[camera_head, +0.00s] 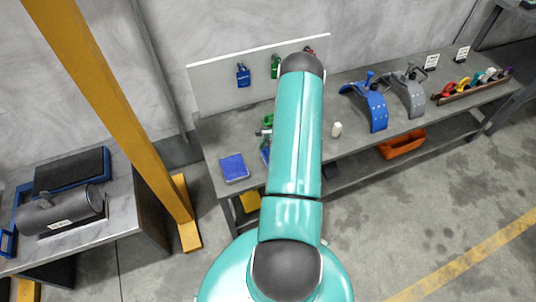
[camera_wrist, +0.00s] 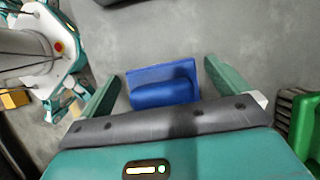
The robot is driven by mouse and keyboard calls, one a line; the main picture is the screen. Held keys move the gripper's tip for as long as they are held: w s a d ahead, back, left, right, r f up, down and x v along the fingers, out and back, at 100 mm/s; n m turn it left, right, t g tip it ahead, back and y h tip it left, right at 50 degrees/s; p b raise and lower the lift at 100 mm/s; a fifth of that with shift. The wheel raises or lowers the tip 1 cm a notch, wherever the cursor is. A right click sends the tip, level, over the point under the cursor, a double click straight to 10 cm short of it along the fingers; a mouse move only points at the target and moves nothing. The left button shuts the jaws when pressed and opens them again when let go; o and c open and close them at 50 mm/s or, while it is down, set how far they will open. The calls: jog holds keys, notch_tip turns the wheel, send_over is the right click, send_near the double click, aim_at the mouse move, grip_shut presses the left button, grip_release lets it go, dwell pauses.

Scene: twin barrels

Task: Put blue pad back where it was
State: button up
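A flat blue pad (camera_head: 234,168) lies on the left end of the grey bench. A second blue thing (camera_head: 265,153) shows just to its right, mostly hidden by my arm. In the wrist view my gripper (camera_wrist: 164,72) is open, its two green fingers wide apart. A blue piece (camera_wrist: 162,84) with a flat back and a darker raised front shows between the fingers, with narrow gaps on both sides. I cannot tell which blue thing of the head view it is. In the head view my gripper is mostly hidden by my arm.
A green item (camera_wrist: 305,130) is close to the right finger side. Blue and green padlocks hang on the white panel (camera_head: 215,88). A small white bottle (camera_head: 336,129), curved blue (camera_head: 370,107) and grey parts stand to the right. A yellow post (camera_head: 110,90) rises at left.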

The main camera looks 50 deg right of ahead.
jog(key=shift+r, duration=0.1)
jog(key=v, duration=1.2)
jog(key=shift+r, duration=0.2)
notch_tip(320, 180, up, 7)
jog(key=n, duration=0.3)
send_over(265, 153)
jog(key=w+a+r+n+h, duration=0.1)
jog(key=w+a+r+n, duration=0.25)
jog(key=a+r, duration=0.65)
jog(key=w+a+r+n+h, duration=0.2)
jog(key=a+r+n, duration=0.3)
jog(key=a+r, duration=0.45)
jog(key=s+a+r+n, duration=0.5)
jog(key=a+r+n, duration=0.1)
jog(key=a+r, duration=0.45)
jog(key=s+a+r+n+t+h, duration=0.1)
jog(key=s+a+r+n+t, duration=0.2)
jog(key=s+a+n, duration=0.3)
jog(key=s+a, duration=0.4)
jog(key=a, duration=0.1)
jog(key=shift+s+r+n, duration=0.3)
jog(key=shift+r+n, duration=0.05)
